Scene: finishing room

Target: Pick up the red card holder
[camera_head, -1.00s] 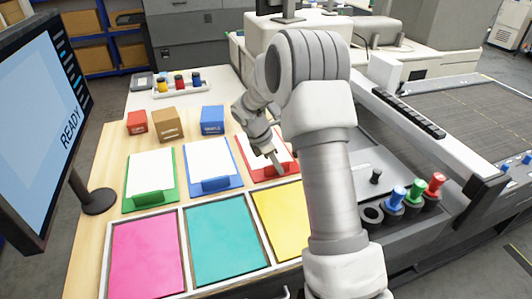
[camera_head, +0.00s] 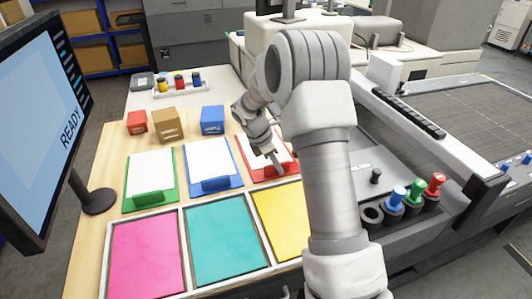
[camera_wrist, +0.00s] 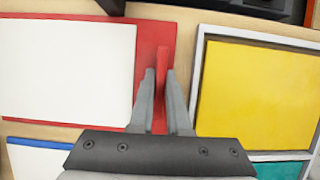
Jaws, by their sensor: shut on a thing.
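The red card holder (camera_head: 252,171) lies on the wooden table, the rightmost of a row of three holders, with a white card (camera_head: 246,151) on it. It also shows in the wrist view (camera_wrist: 163,55), where its raised red lip stands between my fingers. My gripper (camera_head: 279,169) points down at the holder's front edge, and in the wrist view (camera_wrist: 161,85) its two fingers are shut on that lip. The holder appears to rest on the table. My arm hides part of its right side in the head view.
A blue holder (camera_head: 216,184) and a green holder (camera_head: 149,198) stand to the left. A framed tray with pink (camera_head: 146,258), teal (camera_head: 226,243) and yellow (camera_head: 281,218) panels lies just in front. Small red, brown and blue boxes stand behind. A monitor (camera_head: 38,120) is at the left.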

